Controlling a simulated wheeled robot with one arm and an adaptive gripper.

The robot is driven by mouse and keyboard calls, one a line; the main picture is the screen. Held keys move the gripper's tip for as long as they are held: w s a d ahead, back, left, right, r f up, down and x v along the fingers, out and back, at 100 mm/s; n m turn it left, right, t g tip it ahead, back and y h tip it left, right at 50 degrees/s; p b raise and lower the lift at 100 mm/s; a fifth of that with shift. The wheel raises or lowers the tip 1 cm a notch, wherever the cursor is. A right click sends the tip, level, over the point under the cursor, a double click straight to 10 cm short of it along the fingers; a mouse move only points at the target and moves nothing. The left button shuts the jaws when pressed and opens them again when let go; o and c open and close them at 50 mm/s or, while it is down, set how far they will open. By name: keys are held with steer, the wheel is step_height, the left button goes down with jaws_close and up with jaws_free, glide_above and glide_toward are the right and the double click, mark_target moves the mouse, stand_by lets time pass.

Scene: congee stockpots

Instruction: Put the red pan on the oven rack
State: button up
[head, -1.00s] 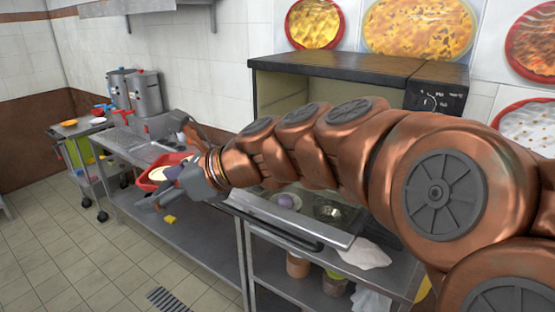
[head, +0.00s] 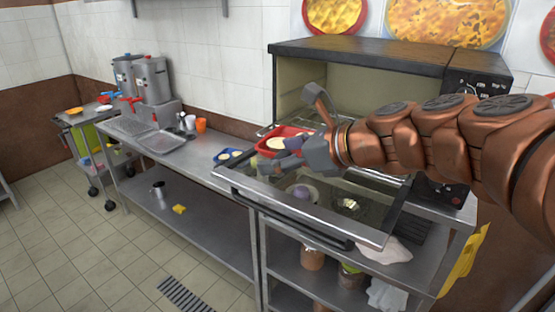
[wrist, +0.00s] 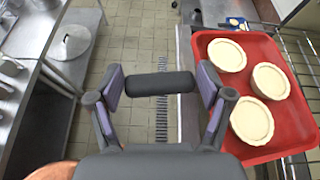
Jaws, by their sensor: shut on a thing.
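The red pan (head: 292,131) holds several pale round tarts and is by the opening of the oven, partly hidden behind my gripper (head: 300,155). In the wrist view the red pan (wrist: 292,118) fills the right side, level with the fingers. My gripper (wrist: 161,88) is shut on a short dark bar (wrist: 160,83) next to the pan's left edge; it looks like the pan's handle. The wire oven rack (wrist: 290,45) shows along the pan's far and right edges. I cannot tell whether the pan touches it.
The oven (head: 375,55) stands open, its glass door (head: 300,212) folded down towards me. A steel counter (head: 190,160) runs left of it, with stockpots (head: 150,80), trays and a blue muffin tin (head: 229,155). The tiled floor (head: 110,250) is clear.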

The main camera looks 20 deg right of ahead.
steer(key=w+d+b, duration=0.2)
steer(key=w+d, duration=0.1)
steer(key=d, duration=0.3)
steer(key=w+d+f+b, duration=0.1)
steer(key=w+d+b, duration=0.2)
steer(key=d, duration=0.3)
steer(key=w+d+f+b, duration=0.1)
steer(key=w+d+b, duration=0.2)
steer(key=w+d, duration=0.2)
steer(key=shift+w+d+f, duration=0.15)
steer(key=shift+d, duration=0.4)
steer(key=shift+w+d+f, duration=0.1)
steer(key=shift+d, duration=0.4)
steer(key=shift+w+d, duration=0.3)
steer(key=shift+d, duration=0.2)
steer(key=shift+w+d, duration=0.3)
steer(key=shift+d, duration=0.2)
steer(key=shift+f, duration=0.7)
steer(key=shift+f+p, duration=0.35)
steer(key=shift+f, duration=0.1)
steer(key=o, duration=1.7)
steer(key=shift+r, duration=0.1)
steer(key=v, duration=1.2)
steer(key=shift+d, duration=0.1)
